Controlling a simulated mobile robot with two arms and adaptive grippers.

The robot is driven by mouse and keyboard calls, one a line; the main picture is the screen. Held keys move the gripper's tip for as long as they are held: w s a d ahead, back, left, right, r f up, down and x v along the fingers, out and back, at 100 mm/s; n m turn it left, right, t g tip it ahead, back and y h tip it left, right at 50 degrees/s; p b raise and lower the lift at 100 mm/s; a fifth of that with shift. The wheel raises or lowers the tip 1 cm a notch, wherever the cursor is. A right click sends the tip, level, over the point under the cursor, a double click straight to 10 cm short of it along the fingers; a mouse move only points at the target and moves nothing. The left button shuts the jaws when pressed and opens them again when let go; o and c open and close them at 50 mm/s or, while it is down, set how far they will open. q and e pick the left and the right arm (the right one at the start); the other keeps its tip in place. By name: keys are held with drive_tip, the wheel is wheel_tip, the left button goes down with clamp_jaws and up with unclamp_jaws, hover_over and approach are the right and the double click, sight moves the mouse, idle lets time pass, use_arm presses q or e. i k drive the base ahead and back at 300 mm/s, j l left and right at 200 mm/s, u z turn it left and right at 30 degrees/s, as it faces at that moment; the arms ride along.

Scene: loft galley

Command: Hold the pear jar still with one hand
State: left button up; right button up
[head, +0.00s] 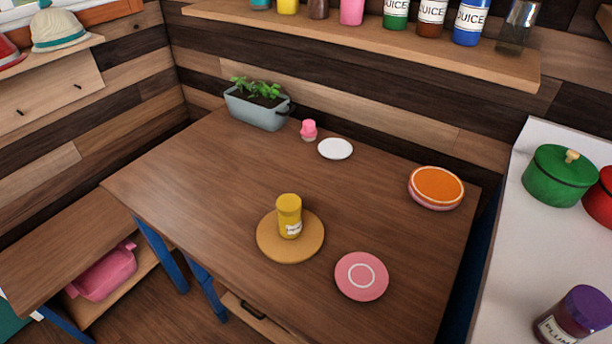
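A yellow jar (289,214) with a yellow lid and a white label stands upright on a round wooden board (271,248) near the middle of the table. It looks like the pear jar, but the label is too small to read. Another jar with a purple lid (575,316) stands on the white counter at the lower right; its label is only partly legible. Neither of my grippers shows in the head view, and nothing is touching the yellow jar.
On the wooden table (210,190) are a pink plate (361,287), orange-topped stacked plates (436,188), a small white plate (335,149), a pink-topped shaker (309,130) and a planter (258,111). Green (560,176) and red pots stand on the counter. The table's left part is clear.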

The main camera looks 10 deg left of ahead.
sight(289, 228)
drive_tip(key=j+z, duration=0.35)
drive_tip(key=j, duration=0.55)
drive_tip(key=j+z, duration=0.3)
drive_tip(key=j, duration=0.6)
